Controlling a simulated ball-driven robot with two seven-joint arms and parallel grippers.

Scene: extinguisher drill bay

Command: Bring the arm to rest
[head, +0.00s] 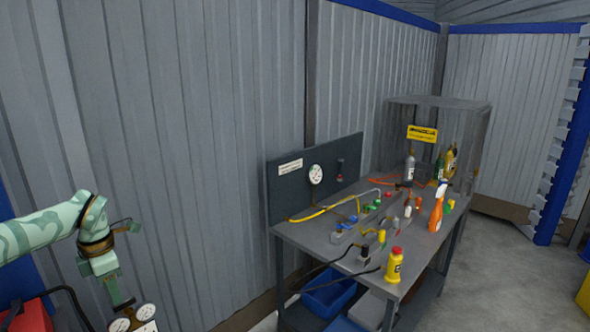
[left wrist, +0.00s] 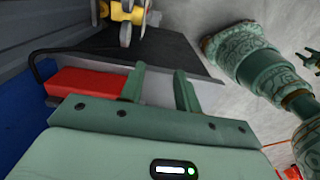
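My left arm comes in from the left in the head view, bent at the elbow. Its left gripper (head: 122,298) points down at the lower left, just above two round white gauges (head: 133,320). In the left wrist view the two green fingers of the left gripper (left wrist: 160,72) stand apart with nothing held between them. Past the fingers lie a red block-like thing (left wrist: 88,82) and a dark flat panel (left wrist: 150,45).
A grey workbench (head: 320,238) stands at centre right, carrying an orange spray bottle (head: 436,212), a yellow bottle (head: 394,266), hoses and small fittings. A clear case (head: 470,120) stands at its back. A red case (head: 28,318) sits at lower left.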

